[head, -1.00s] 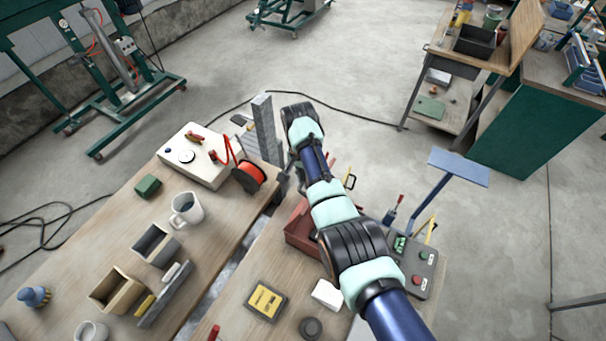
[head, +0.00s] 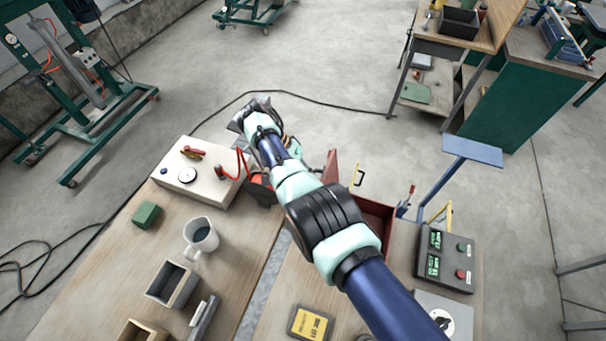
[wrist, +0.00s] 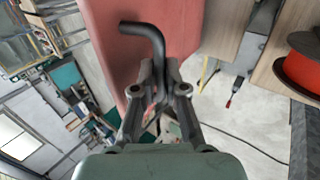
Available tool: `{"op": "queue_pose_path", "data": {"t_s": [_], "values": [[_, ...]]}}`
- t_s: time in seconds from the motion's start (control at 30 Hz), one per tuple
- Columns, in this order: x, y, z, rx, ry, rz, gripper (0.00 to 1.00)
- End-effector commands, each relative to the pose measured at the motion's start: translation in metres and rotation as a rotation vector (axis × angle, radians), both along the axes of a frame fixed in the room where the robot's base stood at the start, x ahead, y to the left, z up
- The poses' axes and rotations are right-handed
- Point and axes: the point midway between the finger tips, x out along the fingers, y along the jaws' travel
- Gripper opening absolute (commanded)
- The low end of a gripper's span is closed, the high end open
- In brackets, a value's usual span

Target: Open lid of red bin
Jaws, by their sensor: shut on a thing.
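The red bin (head: 378,216) sits on the workbench to the right of my arm in the head view, partly hidden by it. Its inside shows from above. The red lid (head: 331,166) stands raised at the bin's far-left side. In the wrist view the lid (wrist: 105,45) fills the upper middle, with a bent black handle (wrist: 147,29) in front of it. My gripper (wrist: 161,92) is shut on the handle. In the head view my arm hides most of the gripper and the handle.
A control box with green displays (head: 447,260) and a blue stand (head: 472,151) are right of the bin. A white box (head: 203,176), a mug (head: 200,236) and an orange spool (wrist: 304,68) are on the left bench side. Open floor lies beyond.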

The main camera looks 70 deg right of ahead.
Motion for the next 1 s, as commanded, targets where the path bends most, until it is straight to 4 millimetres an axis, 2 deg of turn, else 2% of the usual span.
{"op": "queue_pose_path", "data": {"t_s": [0.03, 0.33, 0.37, 0.5, 1.0], "values": [[0.0014, 0.0033, -0.0055, 0.010, -0.003, 0.006, 0.00], [0.0022, 0.0032, -0.0068, 0.007, -0.006, 0.010, 0.00], [0.0022, 0.0031, -0.0069, 0.007, -0.006, 0.010, 0.13], [0.0021, 0.0026, -0.0061, 0.005, -0.005, 0.009, 0.36], [0.0012, 0.0006, -0.0025, 0.001, -0.004, 0.004, 0.37]]}}
